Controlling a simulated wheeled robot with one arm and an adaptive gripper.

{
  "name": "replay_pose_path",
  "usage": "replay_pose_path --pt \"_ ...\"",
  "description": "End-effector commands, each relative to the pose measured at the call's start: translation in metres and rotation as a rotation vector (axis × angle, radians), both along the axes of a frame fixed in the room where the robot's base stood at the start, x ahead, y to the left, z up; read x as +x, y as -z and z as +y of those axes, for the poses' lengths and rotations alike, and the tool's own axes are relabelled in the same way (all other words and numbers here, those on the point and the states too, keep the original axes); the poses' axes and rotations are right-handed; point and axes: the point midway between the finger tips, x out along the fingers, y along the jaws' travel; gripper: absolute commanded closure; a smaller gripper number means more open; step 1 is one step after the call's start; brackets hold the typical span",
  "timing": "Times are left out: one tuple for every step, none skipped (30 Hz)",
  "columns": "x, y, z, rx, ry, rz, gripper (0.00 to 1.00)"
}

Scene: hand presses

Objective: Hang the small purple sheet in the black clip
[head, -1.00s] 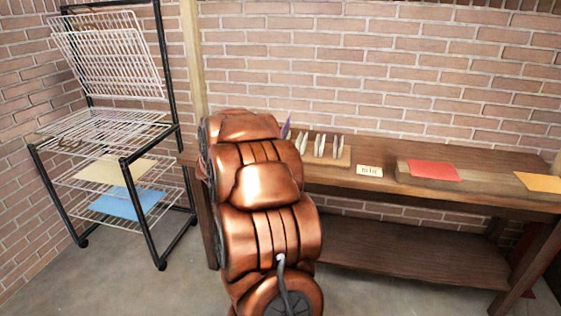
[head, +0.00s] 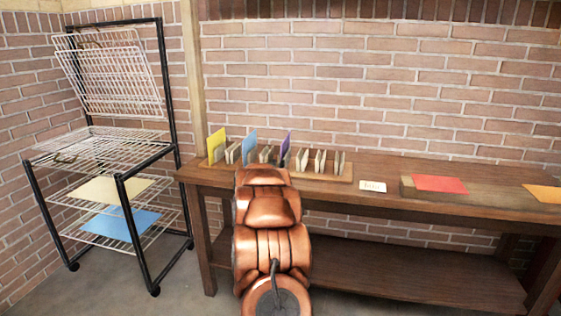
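A small purple sheet (head: 285,146) stands upright in a row of small holders on a wooden board (head: 332,173) on the workbench, just beyond my copper arm. Its lower part is dark and small, so I cannot tell whether a clip or my gripper touches it. I cannot make out which holder is the black clip. My gripper is hidden behind my own arm, which covers part of the board.
A yellow sheet (head: 216,144) and a blue sheet (head: 249,146) stand in the same row. A label (head: 372,186), a red sheet (head: 439,183) and an orange sheet (head: 545,193) lie on the bench (head: 390,210). A wire drying rack (head: 100,143) with flat sheets stands at left.

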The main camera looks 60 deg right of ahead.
Motion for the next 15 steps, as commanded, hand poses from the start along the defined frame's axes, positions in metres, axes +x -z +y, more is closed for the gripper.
replay_pose_path --pt "0.001 0.0 -0.007 -0.001 0.002 0.0 0.8" --pt "0.002 -0.001 -0.01 -0.003 0.003 -0.001 0.8" --pt "0.004 -0.002 -0.015 -0.004 0.003 -0.003 0.8" --pt "0.006 -0.003 -0.018 -0.005 0.002 -0.003 0.8" --pt "0.007 -0.002 -0.021 -0.003 0.001 -0.002 0.8" --pt "0.009 -0.002 -0.024 -0.001 -0.001 0.0 0.8" --pt "0.01 -0.002 -0.026 0.002 -0.001 0.001 0.8" --pt "0.011 -0.002 -0.029 0.003 0.0 0.001 0.8" --pt "0.012 -0.002 -0.032 0.002 0.0 0.001 0.8" --pt "0.013 -0.003 -0.034 0.001 0.0 0.0 0.8" --pt "0.013 -0.003 -0.037 -0.001 0.0 0.0 0.8" --pt "0.014 -0.004 -0.039 -0.002 0.0 -0.001 0.8" --pt "0.015 -0.004 -0.041 -0.002 0.0 -0.001 0.8" --pt "0.016 -0.004 -0.042 -0.002 0.0 -0.001 0.8" --pt "0.017 -0.003 -0.044 -0.002 -0.001 -0.001 0.8"
